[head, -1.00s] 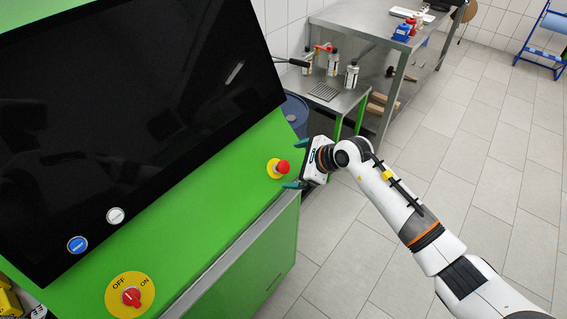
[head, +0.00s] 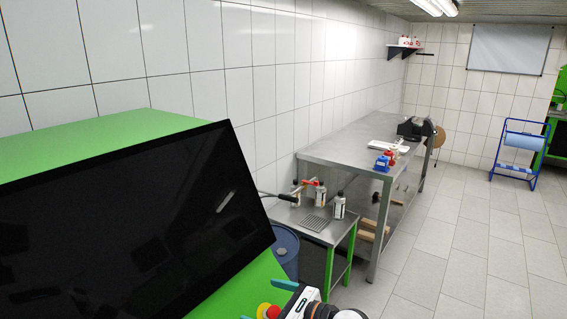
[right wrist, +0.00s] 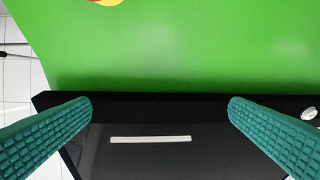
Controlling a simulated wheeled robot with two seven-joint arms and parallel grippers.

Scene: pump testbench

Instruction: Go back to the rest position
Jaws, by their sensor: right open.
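My right gripper (head: 262,302) shows at the bottom edge of the head view, beside the red emergency stop button on the green machine. Its teal fingers are apart. In the right wrist view the open gripper (right wrist: 160,112) has nothing between its fingertips. Behind them are the machine's green panel (right wrist: 180,50) and the black screen (right wrist: 210,137) with a pale bar on it. I cannot tell from these views how near the fingers are to the panel. My left gripper is in neither view.
The large black screen (head: 130,235) fills the lower left. Beyond it stand a blue drum (head: 284,250), a small steel table (head: 340,232) with several bottles, and a long steel workbench (head: 340,150). The tiled floor (head: 440,250) at right is clear up to a blue stand (head: 520,150).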

